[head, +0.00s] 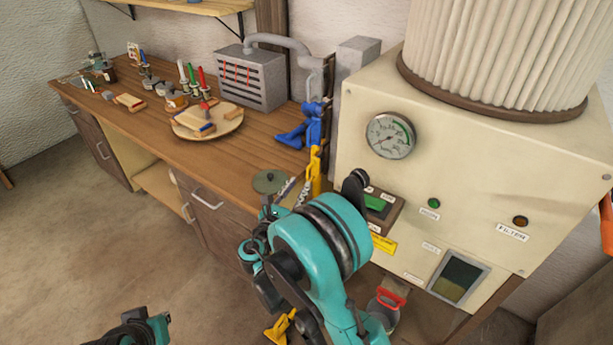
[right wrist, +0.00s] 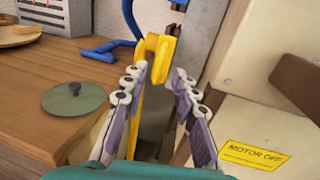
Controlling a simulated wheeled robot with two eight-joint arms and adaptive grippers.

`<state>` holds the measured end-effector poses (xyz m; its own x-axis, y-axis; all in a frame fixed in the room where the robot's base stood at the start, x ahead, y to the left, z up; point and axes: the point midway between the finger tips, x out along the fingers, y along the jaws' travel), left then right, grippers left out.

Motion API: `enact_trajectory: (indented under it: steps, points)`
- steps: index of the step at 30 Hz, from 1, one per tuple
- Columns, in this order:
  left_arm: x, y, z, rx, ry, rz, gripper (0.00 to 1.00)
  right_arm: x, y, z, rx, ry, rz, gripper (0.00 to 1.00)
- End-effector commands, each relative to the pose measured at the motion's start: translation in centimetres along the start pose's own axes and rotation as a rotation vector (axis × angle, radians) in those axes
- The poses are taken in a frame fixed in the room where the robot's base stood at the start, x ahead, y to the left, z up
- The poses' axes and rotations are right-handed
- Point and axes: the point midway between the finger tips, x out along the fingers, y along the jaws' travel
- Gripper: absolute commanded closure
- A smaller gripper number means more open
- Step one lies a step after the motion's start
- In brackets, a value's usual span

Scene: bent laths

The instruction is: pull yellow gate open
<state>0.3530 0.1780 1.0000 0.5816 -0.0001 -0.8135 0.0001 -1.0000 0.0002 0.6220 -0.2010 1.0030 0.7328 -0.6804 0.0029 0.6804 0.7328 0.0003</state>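The yellow gate (head: 315,168) stands upright at the right end of the bench, beside the cream machine. In the right wrist view its top is a yellow hooked piece (right wrist: 158,48), with a yellow strip running down behind the left finger. My right gripper (right wrist: 160,75) is open, its two pale, studded fingers spread on either side of the gate's line. The yellow top shows just beyond the tips, and I cannot tell if either finger touches it. In the head view the right gripper (head: 294,192) is partly hidden by my arm. Only part of my left arm shows, low left.
A blue gate (head: 312,126) stands just behind the yellow one. A green disc with a knob (head: 268,182) lies on the bench edge to the left. The cream machine (head: 360,110) closes off the right side. A red-handled jar (head: 386,306) stands below.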

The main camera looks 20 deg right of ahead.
Motion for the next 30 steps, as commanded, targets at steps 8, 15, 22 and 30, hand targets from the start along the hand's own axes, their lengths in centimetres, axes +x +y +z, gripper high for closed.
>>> enact_trajectory:
  steps: [8, 15, 22, 30]
  points:
    - [0.8, 0.0, 0.6, 0.0, 0.0, 0.0, 1.0, 4.6, -0.1, -0.2, 0.003, 0.002, -0.003, 0.72]
    - [1.0, 0.0, 0.7, 0.0, 0.0, 0.0, 1.0, 6.1, -0.1, -0.1, 0.004, 0.003, -0.001, 0.72]
    - [1.0, 0.0, 0.7, 0.0, 0.0, 0.0, 1.0, 6.1, -0.1, 0.0, 0.004, 0.003, 0.0, 0.77]
    - [1.0, 0.0, 0.7, 0.0, 0.0, 0.0, 1.0, 6.1, -0.1, 0.0, 0.004, 0.003, -0.001, 1.0]
